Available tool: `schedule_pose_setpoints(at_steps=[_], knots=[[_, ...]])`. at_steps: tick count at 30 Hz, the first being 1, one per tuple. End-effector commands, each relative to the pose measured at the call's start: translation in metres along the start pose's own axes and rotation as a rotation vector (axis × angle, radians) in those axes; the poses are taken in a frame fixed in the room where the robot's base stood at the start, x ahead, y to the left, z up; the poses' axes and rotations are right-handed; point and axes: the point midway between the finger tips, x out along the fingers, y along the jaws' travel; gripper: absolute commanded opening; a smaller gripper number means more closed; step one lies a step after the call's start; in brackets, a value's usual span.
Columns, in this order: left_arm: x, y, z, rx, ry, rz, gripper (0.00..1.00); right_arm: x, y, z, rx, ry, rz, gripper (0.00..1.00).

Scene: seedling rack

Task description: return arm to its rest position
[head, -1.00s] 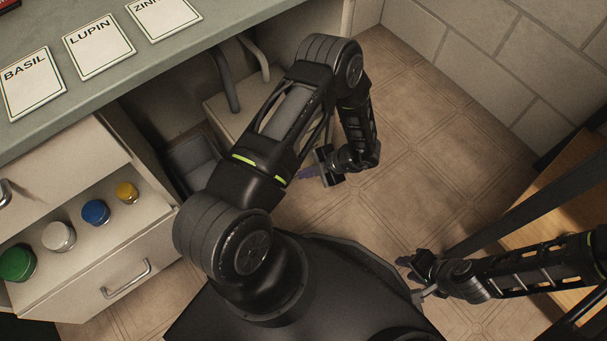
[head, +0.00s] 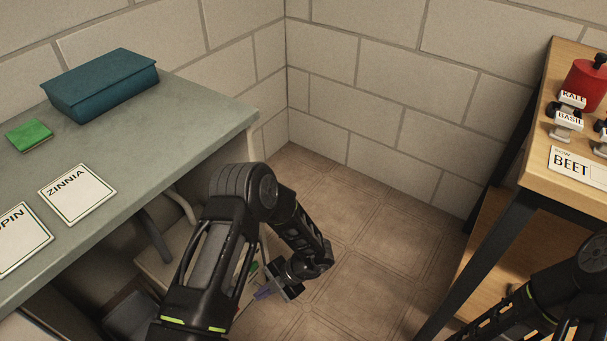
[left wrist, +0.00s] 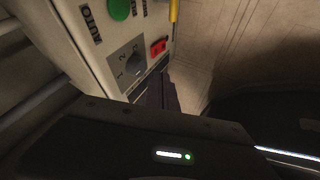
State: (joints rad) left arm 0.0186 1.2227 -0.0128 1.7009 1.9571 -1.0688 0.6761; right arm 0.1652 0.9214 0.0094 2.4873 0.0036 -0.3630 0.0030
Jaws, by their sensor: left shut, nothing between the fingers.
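My left arm hangs bent down beside the bench in the head view. My left gripper (head: 264,293) is low over the tiled floor, near the pale box under the bench. It is shut and empty. In the left wrist view its dark fingers (left wrist: 162,92) point along the face of a control panel (left wrist: 105,58), with no clear contact to be seen. My right arm shows at the lower right of the head view; its gripper is out of the picture.
The green-grey bench (head: 190,115) carries a teal box (head: 100,85), a green packet (head: 29,135) and a ZINNIA card (head: 77,194). A wooden rack (head: 535,170) stands at right. The panel has a dial (left wrist: 126,68), a green button (left wrist: 119,9) and a red switch (left wrist: 158,47).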

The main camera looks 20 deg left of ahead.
Motion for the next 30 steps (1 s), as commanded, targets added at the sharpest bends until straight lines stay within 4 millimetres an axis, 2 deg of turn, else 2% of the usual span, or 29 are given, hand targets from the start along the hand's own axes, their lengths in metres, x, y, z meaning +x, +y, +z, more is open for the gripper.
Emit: schedule_pose_setpoints(at_steps=[6,10,15,17,19,23,27,30], knots=[[0.000,-0.002,0.003,0.034,-0.010,-0.006,0.00,0.000,0.000,0.000,0.000,0.000,0.000,0.36],[0.001,0.000,0.024,0.203,-0.117,0.034,0.00,0.000,0.000,0.000,0.000,0.000,0.000,0.36],[-0.005,-0.012,0.056,0.641,-0.343,0.164,0.00,0.000,0.000,0.000,0.000,0.000,0.000,0.36],[-0.012,-0.025,0.064,0.844,-0.441,0.219,0.00,0.000,0.000,0.000,0.000,0.000,0.000,0.36],[-0.023,-0.046,0.068,1.097,-0.562,0.286,0.00,0.000,0.000,0.000,0.000,0.000,0.000,0.36],[-0.046,-0.096,0.054,1.536,-0.771,0.394,0.00,0.000,0.000,0.000,0.000,0.000,0.000,0.36],[-0.065,-0.142,0.019,1.888,-0.949,0.481,0.00,0.000,0.000,0.000,0.000,0.000,0.000,0.36],[-0.076,-0.167,-0.012,2.082,-1.057,0.530,0.00,0.000,0.000,0.000,0.000,0.000,0.000,0.36]])
